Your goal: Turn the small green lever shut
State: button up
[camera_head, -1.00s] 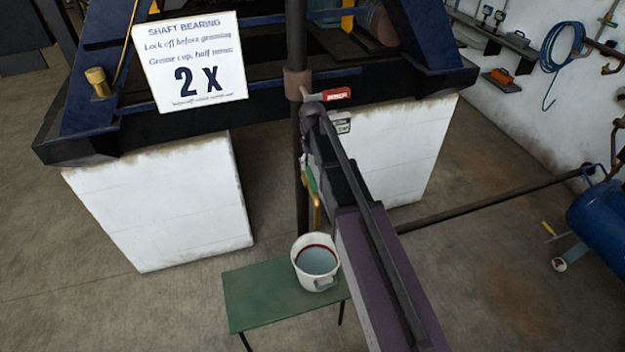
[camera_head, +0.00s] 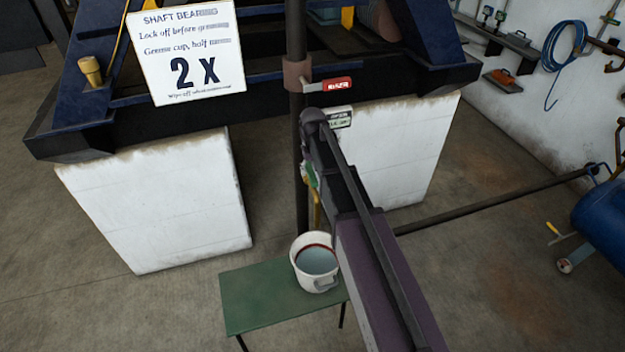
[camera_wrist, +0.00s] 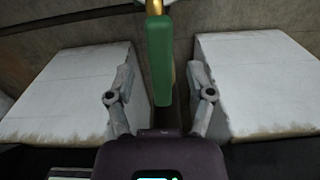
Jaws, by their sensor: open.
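The small green lever (camera_wrist: 160,60) stands upright in the middle of the wrist view, with a brass-coloured part (camera_wrist: 155,7) at its top edge. My gripper (camera_wrist: 161,72) is open, with one finger on each side of the lever and a visible gap on both sides. I cannot tell how deep the lever sits between the fingers. In the head view a bit of the green lever (camera_head: 311,174) shows beside the dark vertical pipe (camera_head: 297,130), partly covered by my arm. My gripper is hidden there.
A red-handled valve (camera_head: 337,84) sits higher on the pipe. A white bucket of liquid (camera_head: 315,287) stands below on a green bench (camera_head: 250,312). White blocks (camera_head: 160,205) flank the pipe. A horizontal pipe (camera_head: 480,204) runs right.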

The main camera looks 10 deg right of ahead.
jog(key=shift+f+b, duration=0.8)
jog(key=shift+f, duration=0.3)
grip_shut()
